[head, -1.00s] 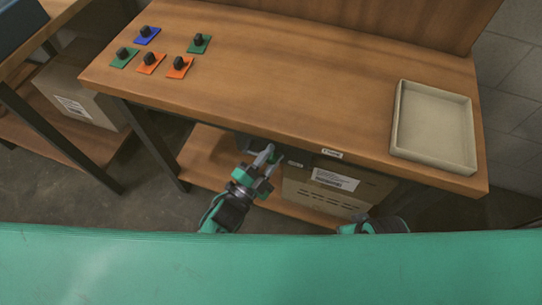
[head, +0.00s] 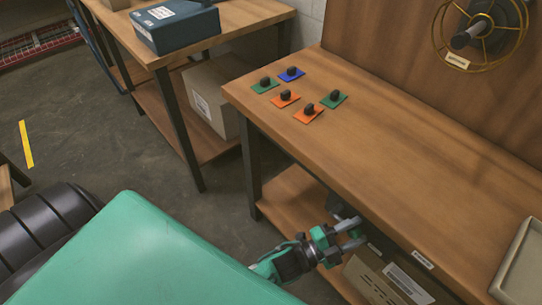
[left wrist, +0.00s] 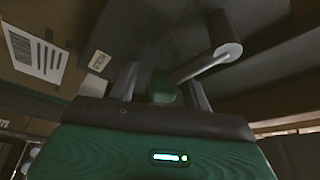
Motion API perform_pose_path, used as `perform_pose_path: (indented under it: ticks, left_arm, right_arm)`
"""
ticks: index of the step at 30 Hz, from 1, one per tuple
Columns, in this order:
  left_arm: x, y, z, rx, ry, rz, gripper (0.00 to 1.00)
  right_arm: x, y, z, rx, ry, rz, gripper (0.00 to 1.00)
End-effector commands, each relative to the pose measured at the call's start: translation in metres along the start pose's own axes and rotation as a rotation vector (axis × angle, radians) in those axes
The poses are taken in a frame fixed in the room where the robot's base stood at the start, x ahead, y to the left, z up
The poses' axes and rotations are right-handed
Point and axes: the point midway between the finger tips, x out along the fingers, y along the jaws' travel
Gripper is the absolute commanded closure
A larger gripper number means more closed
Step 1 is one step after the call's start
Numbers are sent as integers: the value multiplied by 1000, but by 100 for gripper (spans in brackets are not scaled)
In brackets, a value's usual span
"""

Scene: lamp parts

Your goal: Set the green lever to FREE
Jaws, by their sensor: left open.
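My left gripper (head: 360,231) is open under the front edge of the wooden workbench (head: 400,160). In the left wrist view its two fingers (left wrist: 163,75) stand apart on either side of a small green block (left wrist: 163,87). A grey rod (left wrist: 203,66) runs from beside this block up to a grey cylinder (left wrist: 226,34). The block looks like part of the green lever; I cannot tell whether the fingers touch it. In the head view the lever is not clear under the bench edge. I cannot read FREE on any label. My right gripper is out of view.
Coloured plates with black knobs, such as a blue one (head: 291,74), lie on the bench's far left. A pale tray (head: 522,268) is at the right. A cardboard box (head: 385,283) stands under the bench, close to my left gripper. A wire spool (head: 482,33) hangs at the back.

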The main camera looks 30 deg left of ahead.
Motion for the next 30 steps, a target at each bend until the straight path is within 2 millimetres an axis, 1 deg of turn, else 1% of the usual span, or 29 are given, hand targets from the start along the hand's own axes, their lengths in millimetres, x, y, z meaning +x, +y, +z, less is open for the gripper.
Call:
perform_pose_path:
  ticks: [4, 9, 11, 21, 30]
  left_arm:
    - [-4, 12, 10, 199, 2, 82, 51]
    - [-12, 24, 28, 521, 3, 215, 51]
    - [-26, 25, 28, 519, -1, 218, 51]
    - [-92, 12, 23, 510, -2, 215, 51]
    - [-148, 0, 20, 511, -1, 215, 51]
  right_arm:
    - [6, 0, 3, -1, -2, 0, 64]
    - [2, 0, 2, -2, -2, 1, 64]
    - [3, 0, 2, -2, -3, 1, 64]
    - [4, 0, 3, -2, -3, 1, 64]
    - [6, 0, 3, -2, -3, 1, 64]
